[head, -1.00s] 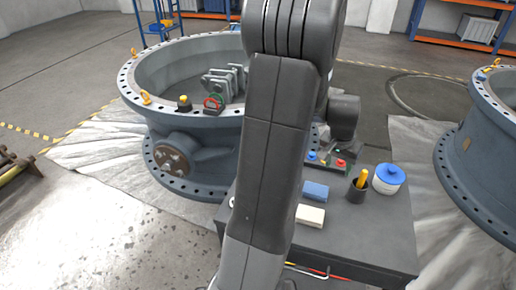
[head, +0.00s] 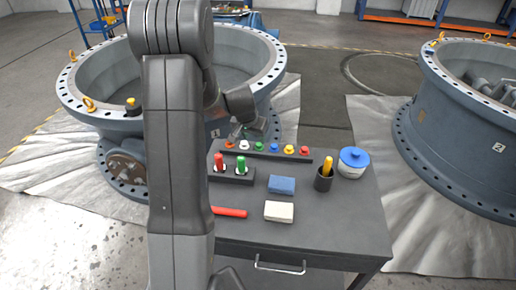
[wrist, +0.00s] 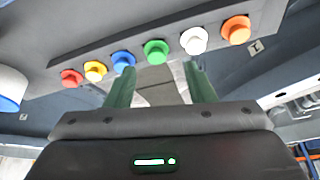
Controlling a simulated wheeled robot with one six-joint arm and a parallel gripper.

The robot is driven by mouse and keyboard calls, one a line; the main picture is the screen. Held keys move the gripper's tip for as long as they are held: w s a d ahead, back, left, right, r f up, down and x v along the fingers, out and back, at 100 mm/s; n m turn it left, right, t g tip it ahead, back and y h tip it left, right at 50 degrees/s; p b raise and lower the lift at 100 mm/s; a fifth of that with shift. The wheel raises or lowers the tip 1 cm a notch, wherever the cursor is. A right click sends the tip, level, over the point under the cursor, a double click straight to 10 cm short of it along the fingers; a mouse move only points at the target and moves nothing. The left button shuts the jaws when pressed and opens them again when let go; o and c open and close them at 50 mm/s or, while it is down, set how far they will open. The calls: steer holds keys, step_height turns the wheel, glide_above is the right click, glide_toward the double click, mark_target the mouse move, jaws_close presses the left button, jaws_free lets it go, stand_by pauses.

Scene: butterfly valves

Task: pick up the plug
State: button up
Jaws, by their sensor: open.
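A row of coloured plugs stands in a dark rack (head: 262,152) on the grey table. In the head view they run left to right as orange (head: 229,145), white (head: 243,145), green (head: 259,146), blue (head: 275,147), yellow (head: 289,149) and red (head: 305,150). The wrist view shows the row in reverse order. There my gripper (wrist: 158,84) has its two green fingers spread apart and nothing between them. The green plug (wrist: 155,52) lies just beyond the gap between the fingertips, apart from them. In the head view the arm hides most of the gripper.
The table (head: 330,222) also holds a block with red and green handles (head: 231,175), a blue box (head: 282,185), a white box (head: 279,211), a dark cup (head: 324,180), a blue-lidded jar (head: 353,162) and a red bar (head: 229,212). Large valve rings (head: 470,140) flank it.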

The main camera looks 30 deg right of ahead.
mark_target(259, 144)
steer(key=shift+d+x, duration=0.25)
steer(key=shift+x, duration=1.25)
steer(key=shift+d+x, duration=0.2)
steer(key=shift+x, duration=1.35)
steer(key=shift+r, duration=0.2)
steer(key=c, duration=0.9)
